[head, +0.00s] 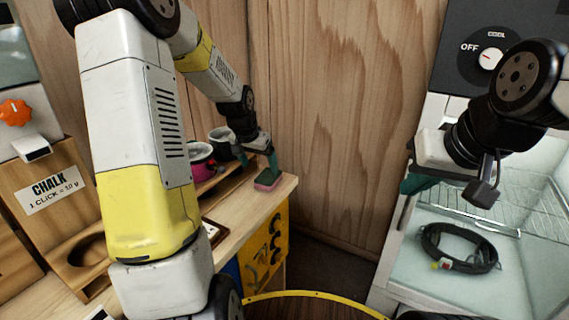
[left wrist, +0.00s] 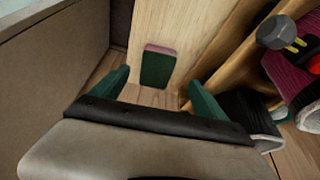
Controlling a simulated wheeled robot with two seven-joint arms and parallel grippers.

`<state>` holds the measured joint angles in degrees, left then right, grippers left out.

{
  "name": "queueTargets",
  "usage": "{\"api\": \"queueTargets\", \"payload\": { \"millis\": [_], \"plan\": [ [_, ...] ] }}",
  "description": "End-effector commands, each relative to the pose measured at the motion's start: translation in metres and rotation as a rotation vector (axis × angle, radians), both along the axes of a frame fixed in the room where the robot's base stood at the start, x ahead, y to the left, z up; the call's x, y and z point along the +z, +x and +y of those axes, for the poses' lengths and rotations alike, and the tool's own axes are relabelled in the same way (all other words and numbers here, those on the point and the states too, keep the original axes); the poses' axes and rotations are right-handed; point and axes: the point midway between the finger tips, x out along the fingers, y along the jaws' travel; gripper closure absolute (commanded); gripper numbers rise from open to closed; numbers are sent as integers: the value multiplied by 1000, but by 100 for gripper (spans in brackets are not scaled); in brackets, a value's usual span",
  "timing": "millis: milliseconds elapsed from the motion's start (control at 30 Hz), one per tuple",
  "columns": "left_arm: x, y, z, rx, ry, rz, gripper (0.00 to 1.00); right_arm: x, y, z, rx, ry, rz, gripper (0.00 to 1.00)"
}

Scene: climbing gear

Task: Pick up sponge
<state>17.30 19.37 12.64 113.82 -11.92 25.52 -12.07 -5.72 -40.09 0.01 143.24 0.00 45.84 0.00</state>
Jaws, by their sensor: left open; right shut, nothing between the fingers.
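The sponge (head: 267,180) is a small block, green on its broad face with a pink layer. It lies on the wooden bench near its right end in the head view. In the left wrist view the sponge (left wrist: 157,68) shows ahead, between the two green fingers and beyond their tips. My left gripper (head: 258,158) is open, above and just behind the sponge, with nothing between its fingers; it also shows in the left wrist view (left wrist: 158,88). My right gripper (head: 425,183) is shut and empty, far off at the right by the glass-fronted cabinet.
A chalk dispenser (head: 55,190) is at the left. A coiled black loop (head: 459,248) lies in the cabinet. The wooden wall is behind the bench (head: 235,215).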

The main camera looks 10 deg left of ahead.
Motion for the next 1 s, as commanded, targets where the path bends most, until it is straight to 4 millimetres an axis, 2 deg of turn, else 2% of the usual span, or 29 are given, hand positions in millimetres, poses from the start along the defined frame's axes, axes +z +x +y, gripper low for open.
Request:
{"api": "queueTargets", "payload": {
  "millis": [367,600,900,933,1000],
  "plan": [
    [-38,14,-6,-4,-1,3,15,0,0,0,0,0,0,100],
    [-69,27,-12,-2,-1,2,15,0,0,0,0,0,0,100],
    [-74,29,-12,0,-1,1,15,0,0,0,0,0,0,100],
    [-74,29,-12,0,-1,1,17,0,0,0,0,0,0,100],
    [-74,29,-12,0,-1,1,31,0,0,0,0,0,0,100]
  ]
}}
